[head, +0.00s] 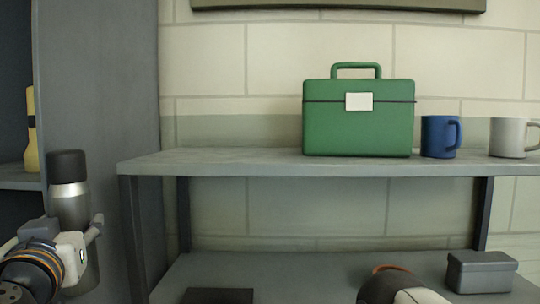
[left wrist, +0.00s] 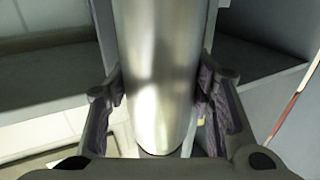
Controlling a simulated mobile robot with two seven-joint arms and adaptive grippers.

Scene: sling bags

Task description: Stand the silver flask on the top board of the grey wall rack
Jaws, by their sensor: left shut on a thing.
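The silver flask (head: 68,203) has a dark cap and stands upright in the head view at the lower left. My left gripper (head: 76,232) is shut around its body, with one finger on each side. In the left wrist view, the flask's shiny metal body (left wrist: 158,70) fills the middle between the two pads of my left gripper (left wrist: 160,88). The grey wall rack's top board (head: 235,164) lies to the right of the flask. The flask's cap is near the height of that board, in front of its left end. My right gripper is not in view.
On the top board stand a green box (head: 358,130) with a handle, a blue mug (head: 438,137) and a grey mug (head: 507,138). The board's left part is bare. The lower board holds a grey lidded box (head: 482,272). A yellow bottle (head: 31,135) stands in a dark cabinet at left.

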